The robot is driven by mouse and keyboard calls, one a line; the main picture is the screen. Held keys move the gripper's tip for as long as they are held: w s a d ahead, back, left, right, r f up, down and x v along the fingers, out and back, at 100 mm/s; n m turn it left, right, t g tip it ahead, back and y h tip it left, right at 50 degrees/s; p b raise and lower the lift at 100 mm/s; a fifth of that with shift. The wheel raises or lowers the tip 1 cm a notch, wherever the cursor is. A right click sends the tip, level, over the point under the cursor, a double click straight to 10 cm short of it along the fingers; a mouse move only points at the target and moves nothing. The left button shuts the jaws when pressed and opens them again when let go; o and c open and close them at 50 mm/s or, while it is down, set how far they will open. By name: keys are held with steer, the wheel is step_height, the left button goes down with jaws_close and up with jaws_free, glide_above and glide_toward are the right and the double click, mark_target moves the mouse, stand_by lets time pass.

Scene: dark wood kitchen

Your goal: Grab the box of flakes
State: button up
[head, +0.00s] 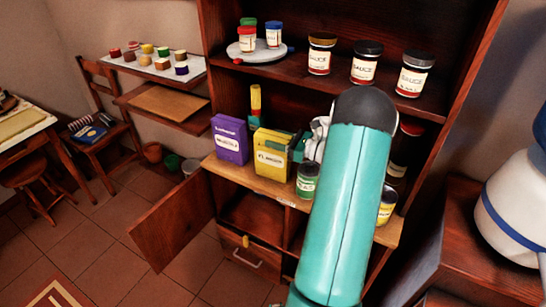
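A yellow box (271,158) with a pale label stands upright on the cabinet's middle shelf. A purple box (229,140) with a white label stands to its left. The lettering is too small to tell surely which one is the flakes. My gripper (299,142) shows only in part, just right of the yellow box and close to its right side. My teal arm link hides much of the gripper and wrist. I cannot tell whether the fingers touch the box or how far apart they are.
A green-lidded jar (307,182) stands on the shelf front, and a yellow jar (387,206) stands right of my arm. Several sauce jars (366,63) line the shelf above. A lower cabinet door (172,222) hangs open. The tiled floor (95,235) at left is mostly clear.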

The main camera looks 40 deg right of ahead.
steer(key=c, duration=0.7)
jaws_close()
steer(key=shift+r, duration=0.15)
